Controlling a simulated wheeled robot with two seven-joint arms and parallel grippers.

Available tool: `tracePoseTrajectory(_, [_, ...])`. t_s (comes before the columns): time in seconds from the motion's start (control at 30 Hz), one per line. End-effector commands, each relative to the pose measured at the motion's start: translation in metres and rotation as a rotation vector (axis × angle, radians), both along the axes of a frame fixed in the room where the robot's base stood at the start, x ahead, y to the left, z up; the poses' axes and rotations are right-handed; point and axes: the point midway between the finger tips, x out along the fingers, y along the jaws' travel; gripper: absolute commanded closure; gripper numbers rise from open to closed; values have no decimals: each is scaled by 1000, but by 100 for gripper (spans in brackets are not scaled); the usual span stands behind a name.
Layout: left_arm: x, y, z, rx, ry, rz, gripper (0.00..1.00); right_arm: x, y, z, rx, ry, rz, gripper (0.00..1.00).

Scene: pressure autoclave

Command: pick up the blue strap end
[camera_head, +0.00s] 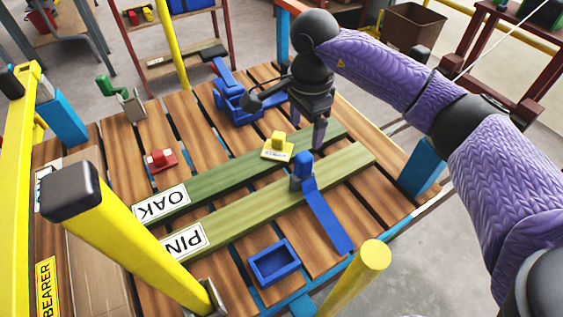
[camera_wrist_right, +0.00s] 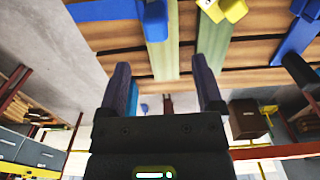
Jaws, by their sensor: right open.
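A flat blue strap (camera_head: 325,215) lies across the slatted table and hangs toward its front edge. Its thicker blue end (camera_head: 302,170) stands on the green PINE board (camera_head: 240,210). In the right wrist view the strap (camera_wrist_right: 105,10) and its thick end (camera_wrist_right: 155,22) show at the top, beyond the fingertips. My right gripper (camera_head: 308,128) is above the far green OAK board (camera_head: 210,180), behind the strap end and apart from it. Its jaws are open and empty, as the right wrist view also shows (camera_wrist_right: 162,75). My left gripper is out of view.
A yellow block (camera_head: 277,147) sits on the OAK board near my right gripper. A blue clamp (camera_head: 235,100) is behind it, and a red block (camera_head: 160,158) is at left. A blue tray (camera_head: 274,262) lies in front. Yellow posts (camera_head: 130,245) rise at the table's front.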

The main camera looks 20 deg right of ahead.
Motion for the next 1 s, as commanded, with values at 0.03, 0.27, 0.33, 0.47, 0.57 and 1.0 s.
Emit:
tracePoseTrajectory(0.03, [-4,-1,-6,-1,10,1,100,-1,0,-13,0,6,0,15])
tracePoseTrajectory(0.27, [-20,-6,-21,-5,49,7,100,-1,1,-55,3,6,0,15])
tracePoseTrajectory(0.33, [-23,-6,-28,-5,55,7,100,-2,2,-69,3,7,1,15])
tracePoseTrajectory(0.47, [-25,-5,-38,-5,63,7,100,-3,3,-93,3,6,0,15])
tracePoseTrajectory(0.57, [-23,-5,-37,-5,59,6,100,-3,3,-93,4,2,0,15])
tracePoseTrajectory(1.0, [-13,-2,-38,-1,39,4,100,-3,3,-91,4,2,-1,85])
